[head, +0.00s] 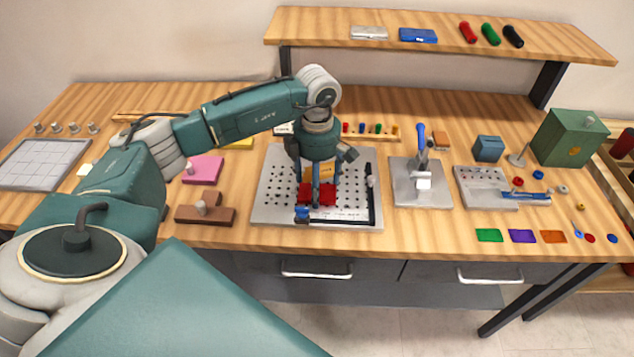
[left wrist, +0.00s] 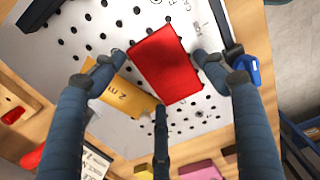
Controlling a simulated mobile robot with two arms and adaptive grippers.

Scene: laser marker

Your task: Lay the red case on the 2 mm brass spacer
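The red case (head: 328,196) is at the perforated metal plate (head: 268,185), below my left gripper (head: 316,190). In the left wrist view the red case (left wrist: 166,64) lies between the fingertips of my left gripper (left wrist: 160,65), with small gaps on both sides. The gripper looks open around it. A brass-yellow piece with dark lettering (left wrist: 120,92) lies beside the case; it also shows behind the fingers in the head view (head: 322,170). I cannot tell whether it is the 2 mm spacer or whether the case overlaps it. My right gripper is not in view.
Pink (head: 207,166), yellow (head: 241,144) and brown (head: 185,214) pieces lie left of the plate. A blue-handled clamp fixture (head: 421,185) stands right of it. A dark bar (head: 371,200) runs along the plate's right side. A raised shelf (head: 330,25) spans the back.

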